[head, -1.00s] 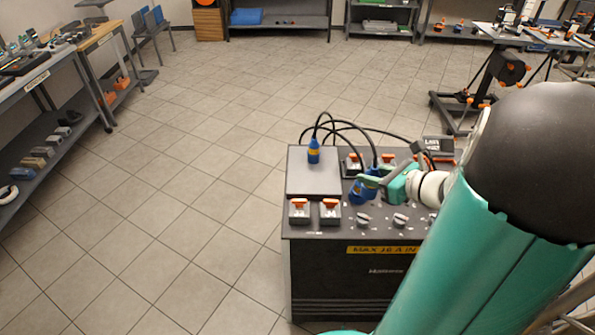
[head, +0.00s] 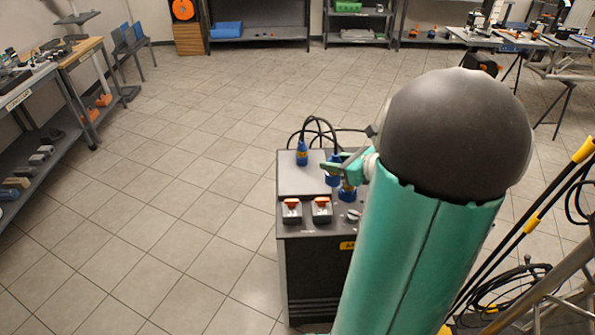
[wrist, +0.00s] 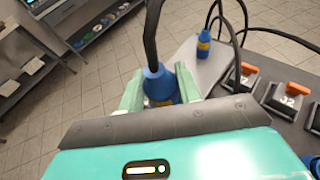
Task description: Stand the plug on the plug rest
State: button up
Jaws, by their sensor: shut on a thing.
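My gripper (head: 336,164) is shut on a blue plug (head: 333,177) with a black cable rising from its top. In the wrist view the two green fingers of my gripper (wrist: 160,92) lie on either side of this plug (wrist: 157,86), whose lower end is hidden. The light grey plate (head: 293,181), which looks like the plug rest, lies on top of the dark cabinet. The held plug appears at the plate's right edge in the head view; its height above it cannot be told. A second blue plug (head: 302,155) stands upright on the plate, also seen in the wrist view (wrist: 204,46).
The cabinet (head: 310,262) carries orange-handled switches (head: 291,208) and a knob. Another blue part (head: 347,192) sits beside the held plug. Black cables (head: 318,122) loop behind the plate. A tripod and yellow-marked poles (head: 535,218) stand at right. The floor at left is clear.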

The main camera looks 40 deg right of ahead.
jog(key=shift+w+d+f, duration=1)
jog(key=shift+w+f, duration=1.1)
jog(key=shift+f, duration=0.05)
jog(key=shift+w+d+f, duration=1.05)
jog(key=shift+w+f, duration=1)
jog(key=shift+f, duration=0.15)
jog(key=shift+w+d+f, duration=1)
jog(key=shift+w+f, duration=1.1)
jog(key=shift+f, duration=0.05)
jog(key=shift+f, duration=0.1)
jog(key=o, duration=1.1)
jog(key=shift+c, duration=0.2)
